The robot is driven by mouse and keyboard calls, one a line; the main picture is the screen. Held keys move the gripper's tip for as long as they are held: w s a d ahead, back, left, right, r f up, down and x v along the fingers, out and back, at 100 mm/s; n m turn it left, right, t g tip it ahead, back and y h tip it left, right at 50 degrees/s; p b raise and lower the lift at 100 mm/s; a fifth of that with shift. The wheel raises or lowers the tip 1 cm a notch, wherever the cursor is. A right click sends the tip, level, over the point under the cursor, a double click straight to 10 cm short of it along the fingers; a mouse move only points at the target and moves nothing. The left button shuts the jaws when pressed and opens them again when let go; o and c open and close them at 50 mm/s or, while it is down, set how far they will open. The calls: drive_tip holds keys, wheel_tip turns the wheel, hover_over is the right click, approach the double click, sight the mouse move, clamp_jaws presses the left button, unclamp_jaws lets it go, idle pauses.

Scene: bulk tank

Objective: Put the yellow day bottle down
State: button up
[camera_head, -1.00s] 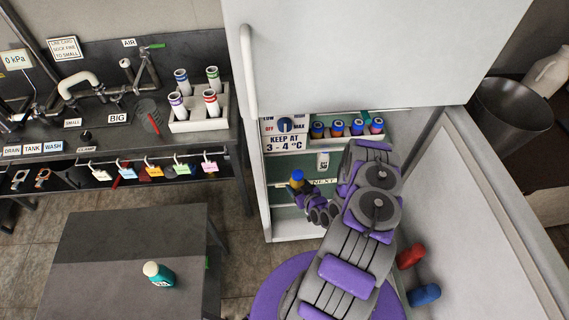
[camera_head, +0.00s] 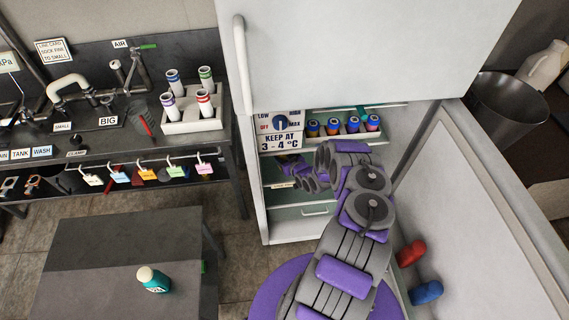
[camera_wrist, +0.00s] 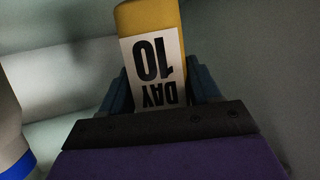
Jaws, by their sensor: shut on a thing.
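The yellow day bottle (camera_wrist: 150,16) fills the top middle of the wrist view. Its white label reads DAY 10, upside down in that picture. My gripper (camera_wrist: 160,88) is shut on it, with one dark finger on each side. In the head view my gripper (camera_head: 284,167) is inside the open fridge (camera_head: 290,229), at the left of the interior under the KEEP AT 3 - 4 °C sign (camera_head: 280,141). The bottle cannot be made out clearly there. Whether its base touches a shelf cannot be told.
A pale container with a blue band (camera_wrist: 14,130) stands at the left edge of the wrist view. Several blue-capped bottles (camera_head: 333,126) line the upper fridge shelf. The open fridge door (camera_head: 480,215) is at right. A teal bottle (camera_head: 155,281) stands on the dark table (camera_head: 90,285).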

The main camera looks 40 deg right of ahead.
drive_tip(key=shift+d+f+b, duration=0.1)
drive_tip(key=shift+f+b, duration=0.6)
drive_tip(key=shift+f, duration=1.1)
drive_tip(key=o, duration=1.3)
drive_tip(key=shift+c, duration=0.2)
drive_tip(key=p+v, duration=0.2)
drive_tip(key=v, duration=1)
drive_tip(key=shift+r, duration=0.1)
